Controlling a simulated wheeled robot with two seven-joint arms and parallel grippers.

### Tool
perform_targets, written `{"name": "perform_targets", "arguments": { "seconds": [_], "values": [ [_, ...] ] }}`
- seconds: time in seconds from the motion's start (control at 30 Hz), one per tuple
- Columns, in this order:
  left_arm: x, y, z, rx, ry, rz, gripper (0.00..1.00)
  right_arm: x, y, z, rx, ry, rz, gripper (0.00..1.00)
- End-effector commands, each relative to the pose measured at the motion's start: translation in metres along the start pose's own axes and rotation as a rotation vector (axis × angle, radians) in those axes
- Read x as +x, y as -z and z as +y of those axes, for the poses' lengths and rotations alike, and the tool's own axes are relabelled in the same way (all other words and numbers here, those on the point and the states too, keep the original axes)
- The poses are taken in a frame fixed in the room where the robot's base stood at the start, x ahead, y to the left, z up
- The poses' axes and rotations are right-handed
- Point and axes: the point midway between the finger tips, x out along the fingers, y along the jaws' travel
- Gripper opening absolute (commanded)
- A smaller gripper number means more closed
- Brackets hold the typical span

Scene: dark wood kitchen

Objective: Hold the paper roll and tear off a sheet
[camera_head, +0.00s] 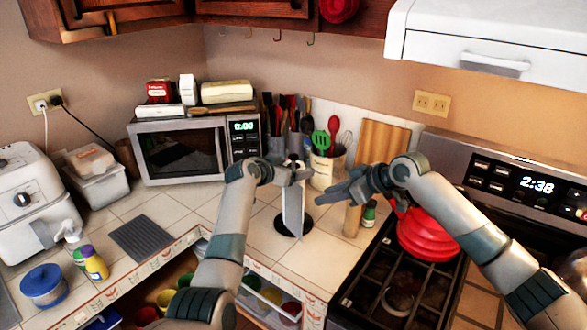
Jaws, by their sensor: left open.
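The paper roll (293,212) is white and narrow and stands upright on a round black base (305,224) on the tiled counter. My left gripper (297,176) is open at the roll's upper part and overlaps it in the head view. I cannot tell whether its fingers touch the paper. My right gripper (325,194) is to the right of the roll, apart from it in the picture, with its fingers pointing left. Its finger gap is not clear from this angle. Part of the roll's upper half is hidden by the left gripper.
A microwave (180,156) stands behind at left. Utensil holders (325,170) are behind the roll. A wooden cylinder (352,219) and red pots (428,238) on the stove are near my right arm. The counter left of the roll has free room.

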Motion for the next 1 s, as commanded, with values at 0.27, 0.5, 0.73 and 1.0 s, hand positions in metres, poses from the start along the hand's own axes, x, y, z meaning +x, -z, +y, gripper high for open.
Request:
{"name": "perform_targets", "arguments": {
  "seconds": [0.27, 0.5, 0.73, 1.0],
  "values": [
    [0.004, 0.000, 0.000, 0.001, 0.000, -0.001, 0.78, 0.000, 0.000, 0.000, 0.000, 0.000, 0.000, 0.31],
    [0.004, 0.000, 0.000, 0.000, 0.000, -0.001, 0.61, 0.000, 0.000, 0.000, 0.000, 0.000, 0.000, 0.31],
    [0.004, 0.000, 0.000, 0.000, 0.000, -0.001, 0.32, 0.000, 0.000, 0.000, 0.000, 0.000, 0.000, 0.22],
    [0.004, -0.001, 0.000, 0.000, 0.000, -0.001, 0.32, 0.015, -0.002, -0.007, 0.015, -0.019, 0.030, 0.22]
  ]
}}
